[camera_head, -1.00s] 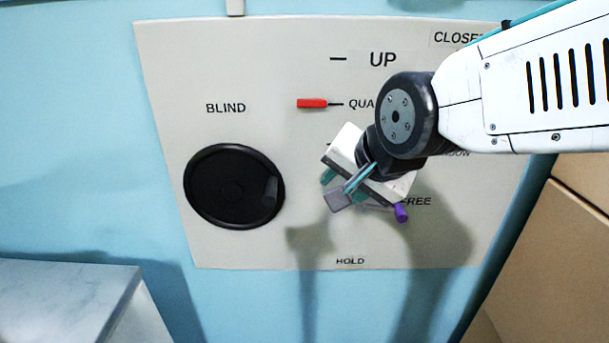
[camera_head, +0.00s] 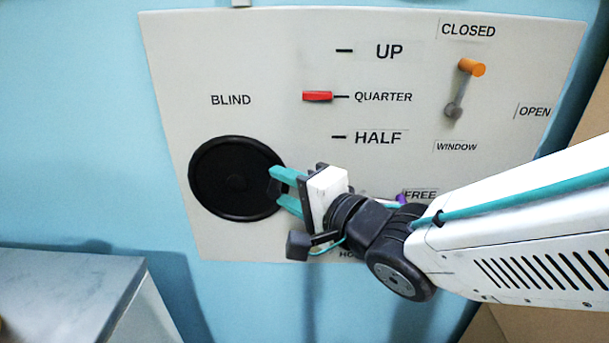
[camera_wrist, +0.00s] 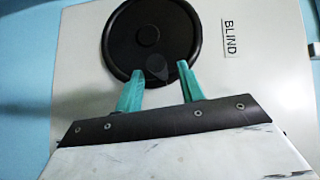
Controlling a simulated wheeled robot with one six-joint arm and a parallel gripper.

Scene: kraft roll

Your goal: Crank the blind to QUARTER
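The black round blind crank (camera_head: 222,200) is on the left of the pale panel, under the BLIND label. Its dark handle knob (camera_wrist: 157,68) is near the rim facing my gripper. My gripper (camera_head: 276,190) is at the crank's right edge, its teal fingers apart. In the wrist view my gripper (camera_wrist: 160,76) is open, with the knob between or just beyond the fingertips; contact cannot be told. The red pointer (camera_head: 317,96) is level with the QUARTER mark (camera_head: 383,97), between UP and HALF.
A purple-tipped lever (camera_head: 402,199) is by the FREE label, partly behind my arm. HOLD is mostly covered. An orange-ended window lever (camera_head: 471,67) points up toward CLOSED. A grey counter (camera_head: 70,295) stands at lower left, a brown surface at right.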

